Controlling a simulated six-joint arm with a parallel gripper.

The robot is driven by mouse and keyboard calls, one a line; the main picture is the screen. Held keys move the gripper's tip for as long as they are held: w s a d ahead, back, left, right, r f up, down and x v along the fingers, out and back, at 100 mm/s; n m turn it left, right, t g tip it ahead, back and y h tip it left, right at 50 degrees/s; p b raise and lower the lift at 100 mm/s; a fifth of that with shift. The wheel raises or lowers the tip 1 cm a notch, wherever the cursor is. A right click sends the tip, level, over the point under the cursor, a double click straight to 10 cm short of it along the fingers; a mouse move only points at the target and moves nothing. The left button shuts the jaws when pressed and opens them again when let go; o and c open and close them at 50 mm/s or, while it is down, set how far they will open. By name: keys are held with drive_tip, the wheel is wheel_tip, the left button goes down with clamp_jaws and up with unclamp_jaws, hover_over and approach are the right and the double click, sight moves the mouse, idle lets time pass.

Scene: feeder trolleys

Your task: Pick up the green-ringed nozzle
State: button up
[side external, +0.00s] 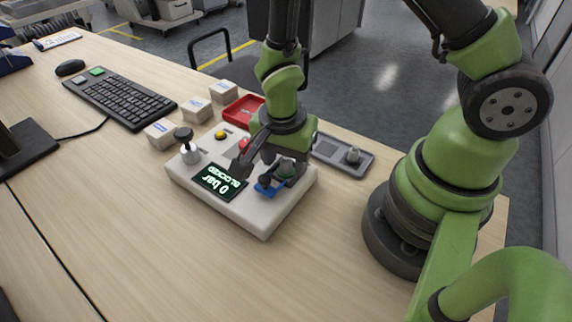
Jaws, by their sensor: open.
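A small dark part with green on it (287,169), which looks like the green-ringed nozzle, is at the right side of the white control box, just above a blue piece (268,188). My gripper (266,172) is low over the box, pointing down, with its jaws open. One dark finger is left of the blue piece, near the display. The other finger is hard to separate from the green part, so I cannot tell whether they touch. My gripper and wrist hide part of the box behind them.
A grey tray (328,149) holds a grey nozzle (353,155). Small boxes (196,110), a red tray (241,110) and a keyboard (120,98) lie behind. The front table is clear.

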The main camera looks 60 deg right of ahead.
drive_tip(key=shift+f, duration=0.15)
drive_tip(key=shift+c, duration=0.2)
clamp_jaws()
